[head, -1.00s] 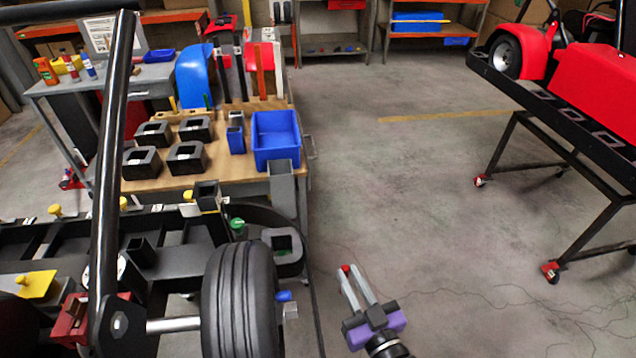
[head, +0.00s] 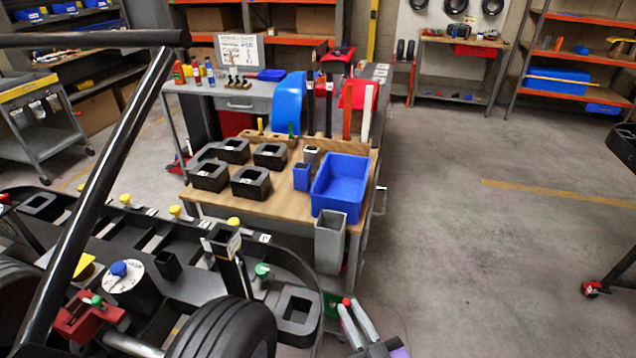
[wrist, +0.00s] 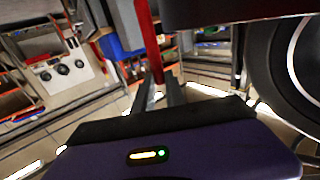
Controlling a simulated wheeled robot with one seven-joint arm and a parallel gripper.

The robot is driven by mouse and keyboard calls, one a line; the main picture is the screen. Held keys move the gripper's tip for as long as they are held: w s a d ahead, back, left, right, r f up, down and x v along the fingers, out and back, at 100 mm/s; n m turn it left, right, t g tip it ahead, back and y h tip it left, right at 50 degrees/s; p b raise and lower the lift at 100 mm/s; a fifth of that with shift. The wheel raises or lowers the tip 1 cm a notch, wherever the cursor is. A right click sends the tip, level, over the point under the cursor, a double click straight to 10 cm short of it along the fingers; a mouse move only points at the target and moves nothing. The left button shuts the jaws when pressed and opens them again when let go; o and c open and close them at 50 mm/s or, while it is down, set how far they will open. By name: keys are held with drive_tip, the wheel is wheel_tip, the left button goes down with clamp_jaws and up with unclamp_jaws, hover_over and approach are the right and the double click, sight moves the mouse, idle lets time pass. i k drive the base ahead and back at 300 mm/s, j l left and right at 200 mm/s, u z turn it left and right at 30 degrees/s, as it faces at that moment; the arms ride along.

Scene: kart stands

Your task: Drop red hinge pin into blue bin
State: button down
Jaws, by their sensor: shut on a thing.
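My gripper (head: 354,322) is low at the bottom of the head view, its purple body partly cut off by the edge. It is shut on the red hinge pin; only the pin's small red tip (head: 346,301) shows between the fingertips. In the wrist view the red pin (wrist: 149,42) runs as a long red bar between the grey fingers. The blue bin (head: 338,208) is open-topped and stands at the right front of the wooden-topped bench (head: 285,193). My gripper is below and in front of the bin, apart from it.
A grey open holder (head: 330,243) hangs on the bench's front edge. A small blue cup (head: 301,177) and several black square blocks (head: 250,183) stand left of the bin. The kart's tyre (head: 225,330) and frame are close on the left. Open floor (head: 480,260) lies right.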

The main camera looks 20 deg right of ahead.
sight(347, 197)
drive_tip(key=i+l+u, duration=0.2)
drive_tip(key=l, duration=0.2)
drive_tip(key=i+l+u, duration=0.2)
drive_tip(key=l, duration=0.25)
drive_tip(key=l+u, duration=0.2)
drive_tip(key=l, duration=0.25)
drive_tip(key=l+u, duration=0.2)
drive_tip(key=l, duration=0.25)
